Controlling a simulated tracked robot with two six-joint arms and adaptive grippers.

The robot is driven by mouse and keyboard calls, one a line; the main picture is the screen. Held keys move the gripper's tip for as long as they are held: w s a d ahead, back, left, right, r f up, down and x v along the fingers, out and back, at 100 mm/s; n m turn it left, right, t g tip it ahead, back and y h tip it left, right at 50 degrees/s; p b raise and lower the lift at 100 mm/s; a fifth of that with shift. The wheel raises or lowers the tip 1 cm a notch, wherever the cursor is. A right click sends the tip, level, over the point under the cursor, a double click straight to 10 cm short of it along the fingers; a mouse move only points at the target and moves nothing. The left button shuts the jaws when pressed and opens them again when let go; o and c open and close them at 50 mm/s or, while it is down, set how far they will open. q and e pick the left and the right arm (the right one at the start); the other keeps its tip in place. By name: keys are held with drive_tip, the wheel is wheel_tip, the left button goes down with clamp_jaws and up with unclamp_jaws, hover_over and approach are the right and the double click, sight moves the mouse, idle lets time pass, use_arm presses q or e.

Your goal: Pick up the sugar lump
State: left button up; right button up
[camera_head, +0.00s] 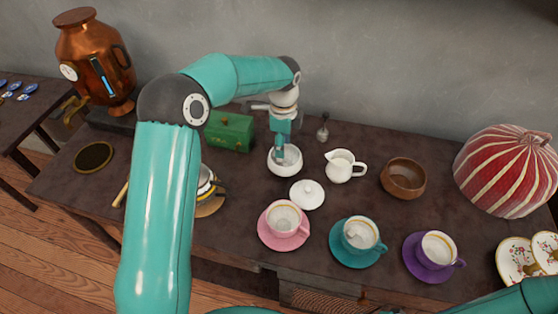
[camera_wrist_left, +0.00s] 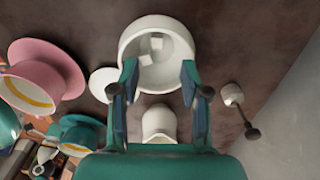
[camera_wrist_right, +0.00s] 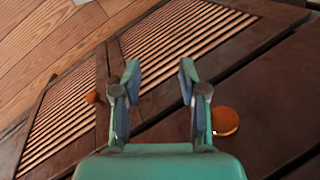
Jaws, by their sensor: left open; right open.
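Pale sugar lumps (camera_wrist_left: 156,43) lie inside a white sugar bowl (camera_wrist_left: 127,38); at least two show in the left wrist view. In the head view the bowl (camera_head: 285,170) stands open near the middle of the table. My left gripper (camera_head: 283,146) points down over the bowl. In the left wrist view its open, empty fingers (camera_wrist_left: 160,80) are apart over the bowl's near side, with the lumps beyond the fingertips. My right gripper (camera_wrist_right: 160,70) is open and empty, with slatted wood and dark table wood below it; its fingers are outside the head view.
The bowl's white lid (camera_head: 307,194) lies in front of it. A white creamer (camera_head: 344,166), a wooden bowl (camera_head: 403,177) and a green box (camera_head: 229,131) stand nearby. Pink (camera_head: 283,217), teal (camera_head: 359,236) and purple (camera_head: 436,249) cups line the front.

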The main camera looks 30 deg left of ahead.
sight(281, 160)
use_arm(q)
drive_tip(key=shift+s+a+f, duration=0.1)
drive_tip(key=shift+s+f, duration=0.05)
drive_tip(key=shift+f, duration=1.25)
drive_tip(key=shift+s+f, duration=0.15)
drive_tip(key=shift+f, duration=1.2)
drive_tip(key=c, duration=0.8)
